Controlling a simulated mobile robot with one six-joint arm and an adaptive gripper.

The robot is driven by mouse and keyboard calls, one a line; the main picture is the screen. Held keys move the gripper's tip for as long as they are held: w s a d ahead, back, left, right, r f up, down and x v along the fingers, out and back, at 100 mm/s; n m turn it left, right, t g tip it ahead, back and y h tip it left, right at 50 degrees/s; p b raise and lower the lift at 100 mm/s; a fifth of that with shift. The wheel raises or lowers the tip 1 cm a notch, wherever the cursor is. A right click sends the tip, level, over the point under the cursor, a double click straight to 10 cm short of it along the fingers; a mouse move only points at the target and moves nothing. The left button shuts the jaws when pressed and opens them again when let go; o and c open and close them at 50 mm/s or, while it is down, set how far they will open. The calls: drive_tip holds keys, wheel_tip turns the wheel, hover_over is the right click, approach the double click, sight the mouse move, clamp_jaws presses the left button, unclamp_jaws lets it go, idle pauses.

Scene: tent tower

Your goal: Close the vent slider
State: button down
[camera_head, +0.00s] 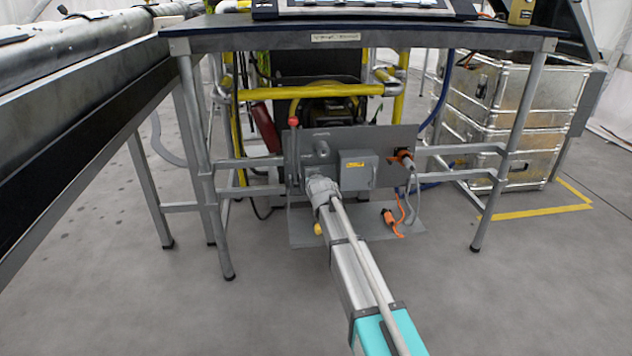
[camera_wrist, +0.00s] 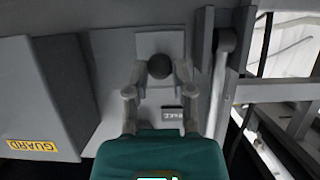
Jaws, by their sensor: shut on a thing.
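The vent slider (camera_wrist: 160,42) shows in the wrist view as a pale grey block with a round dark knob (camera_wrist: 159,67), on a grey panel. My gripper (camera_wrist: 160,74) has one finger on each side of it, shut on the slider near the knob. The exact contact at the fingertips is hard to see. A small dark label (camera_wrist: 172,115) sits just below, too small to read surely. In the head view my gripper (camera_head: 321,188) is at the left part of the grey panel (camera_head: 400,137) under the table, and hides the slider there.
A grey box with a yellow GUARD label (camera_wrist: 33,146) is close left of my gripper in the wrist view. A lever (camera_wrist: 222,75) stands close right; its red knob (camera_head: 293,122) shows in the head view. Orange plugs (camera_head: 389,217) and table legs (camera_head: 497,180) are nearby.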

drive_tip(key=shift+a, duration=0.55)
drive_tip(key=shift+c, duration=2.3)
unclamp_jaws()
drive_tip(key=shift+d, duration=0.15)
drive_tip(key=shift+d, duration=0.15)
